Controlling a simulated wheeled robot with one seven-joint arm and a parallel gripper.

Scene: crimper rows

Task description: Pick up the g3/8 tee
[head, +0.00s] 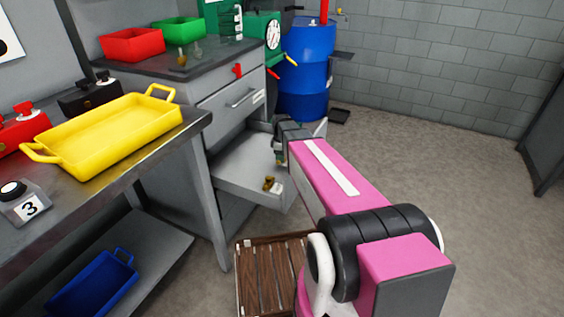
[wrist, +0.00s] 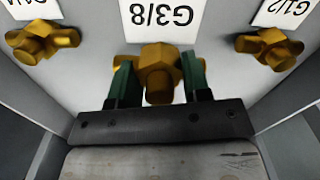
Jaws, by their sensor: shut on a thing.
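The g3/8 tee (wrist: 158,58) is a brass fitting in front of the upside-down G3/8 label (wrist: 160,18) in the wrist view. My gripper (wrist: 158,82) is shut on it, with one green finger on each side. The tee is still close to the drawer floor; I cannot tell whether it touches it. In the head view my gripper (head: 281,157) reaches into the open grey drawer (head: 232,172), and my arm hides the held tee.
Brass tees lie at left (wrist: 42,41) and right (wrist: 268,48) in the wrist view, the right one by a G1/2 label (wrist: 287,10). Drawer walls are close on both sides. A wooden pallet (head: 268,280) lies below; a yellow tray (head: 105,130) is on the left bench.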

